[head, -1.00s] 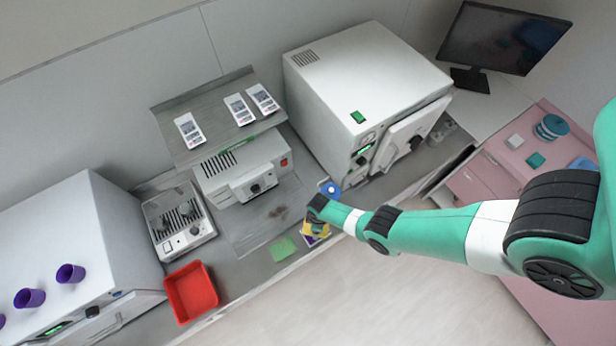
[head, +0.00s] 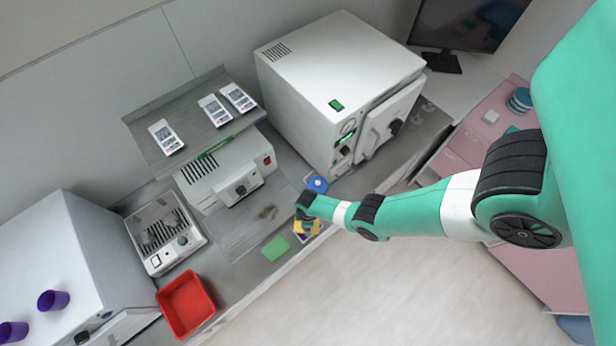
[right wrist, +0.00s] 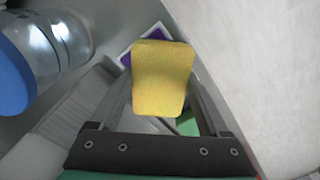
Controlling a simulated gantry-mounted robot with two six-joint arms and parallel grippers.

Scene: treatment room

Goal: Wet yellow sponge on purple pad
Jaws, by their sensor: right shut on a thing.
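The yellow sponge (right wrist: 162,80) is held between the fingers of my right gripper (right wrist: 160,100) in the right wrist view. In the head view the yellow sponge (head: 306,227) shows just below the right gripper (head: 304,217). The purple pad (right wrist: 126,59) lies beneath the sponge, mostly hidden, with a purple and white corner showing. I cannot tell if the sponge touches the pad. A sliver of the pad (head: 302,238) also shows in the head view. My left gripper is not in view.
A clear bottle with a blue cap (right wrist: 12,75) stands close beside the right gripper; its cap (head: 317,184) shows in the head view. A green pad (head: 275,248) lies left of the sponge. A red bin (head: 186,304) stands farther left. The counter's front edge is close.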

